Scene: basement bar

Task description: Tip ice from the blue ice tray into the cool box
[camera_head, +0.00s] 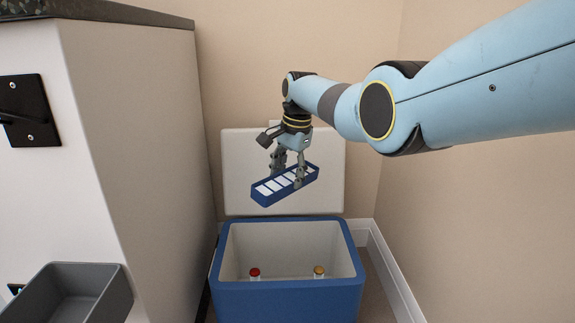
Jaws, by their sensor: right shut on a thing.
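The blue ice tray (262,201) holds several white ice blocks in a row of compartments. My right gripper (287,182) is shut on the tray and holds it above the back part of the cool box, in front of its raised lid. The tray slants in the picture, its left end lower and its right end higher. The blue cool box (290,302) stands open below, with a white inside and its white lid (238,165) upright at the back. Two bottles, one with a red cap (254,273) and one with an orange cap (319,271), stand inside. My left gripper is not in view.
A white cabinet with a dark top (130,18) stands to the left of the cool box. A grey open bin (112,300) is at the lower left. Walls close in behind and at the right, with a white skirting board (393,270).

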